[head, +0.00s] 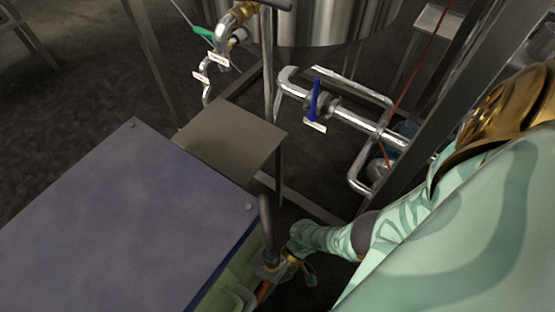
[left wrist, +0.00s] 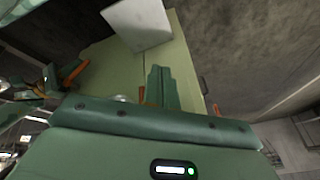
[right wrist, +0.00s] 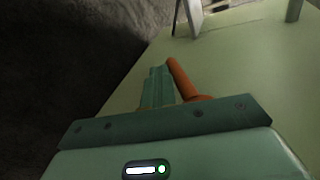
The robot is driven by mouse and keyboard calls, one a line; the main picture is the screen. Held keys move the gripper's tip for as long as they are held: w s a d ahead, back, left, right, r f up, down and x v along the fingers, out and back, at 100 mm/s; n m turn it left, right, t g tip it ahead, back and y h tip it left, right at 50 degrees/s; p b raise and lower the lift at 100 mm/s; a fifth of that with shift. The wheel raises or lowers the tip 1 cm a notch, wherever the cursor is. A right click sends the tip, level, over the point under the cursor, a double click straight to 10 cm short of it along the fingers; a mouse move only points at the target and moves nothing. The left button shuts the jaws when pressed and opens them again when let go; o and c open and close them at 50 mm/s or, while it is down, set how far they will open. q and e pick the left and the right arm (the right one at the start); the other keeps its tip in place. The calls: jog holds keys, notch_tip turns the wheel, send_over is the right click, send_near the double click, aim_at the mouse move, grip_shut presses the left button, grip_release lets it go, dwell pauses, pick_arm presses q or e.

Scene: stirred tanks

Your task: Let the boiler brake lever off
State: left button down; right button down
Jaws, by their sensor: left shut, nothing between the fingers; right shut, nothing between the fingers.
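An orange lever (right wrist: 182,78) stands out from a pale green panel in the right wrist view. Orange also shows in the head view (head: 264,290), low beside the green-sided unit. My right gripper (right wrist: 157,72) is shut and empty, its fingers just left of the lever; I cannot tell whether they touch. In the head view my right gripper (head: 296,264) is at the unit's right side, partly hidden. My left gripper (left wrist: 158,72) is shut and empty in front of a pale green panel, with an orange part (left wrist: 76,73) to its left. It is not seen in the head view.
A blue-grey top (head: 120,220) covers the unit at lower left. A dark upright handle (head: 267,230) rises at its right corner. Beyond are a small metal table (head: 230,138), steel piping with a blue valve handle (head: 314,98), and a steel tank (head: 310,22).

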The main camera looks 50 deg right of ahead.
jog(key=shift+a+y, duration=0.15)
jog(key=shift+y, duration=0.15)
dwell(1.2)
pick_arm(q)
jog(key=shift+a, duration=0.1)
dwell(0.6)
jog(key=shift+r, duration=0.1)
dwell(0.7)
